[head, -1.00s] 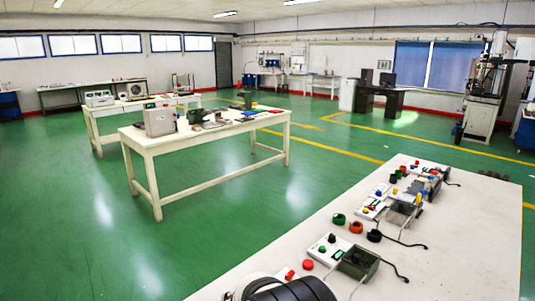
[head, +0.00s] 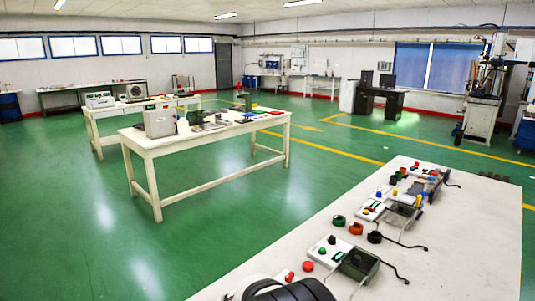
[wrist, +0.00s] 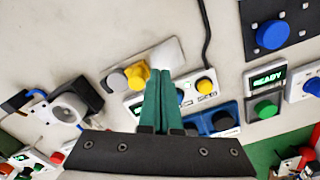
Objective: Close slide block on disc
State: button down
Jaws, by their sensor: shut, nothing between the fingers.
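My gripper (wrist: 164,76) shows in the wrist view with its two green fingers together and nothing between them. The fingertips are over or beside a control panel (wrist: 188,98) with yellow buttons and a pale plate (wrist: 168,52). A yellow knob (wrist: 138,74) is just left of the tips. I cannot tell for sure which part is the slide block or the disc. A white ring-topped part (wrist: 68,110) is at left. A blue round piece (wrist: 272,35) sits on a dark plate at top right. The fingers and dark gripper body hide what is behind them.
A panel reading READY (wrist: 266,78) with a green button (wrist: 265,109) stands at right. In the head view, the worktable (head: 260,258) carries several panels, buttons and rings in a row. A black cable (head: 392,272) lies near the front.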

jog(key=shift+f, duration=0.1)
jog(key=shift+f, duration=2.4)
jog(key=shift+w+d, duration=0.3)
jog(key=shift+s+a, duration=0.25)
dwell(0.6)
jog(key=shift+s+a, duration=0.35)
jog(key=shift+r, duration=0.15)
notch_tip(320, 180, up, 8)
dwell(0.4)
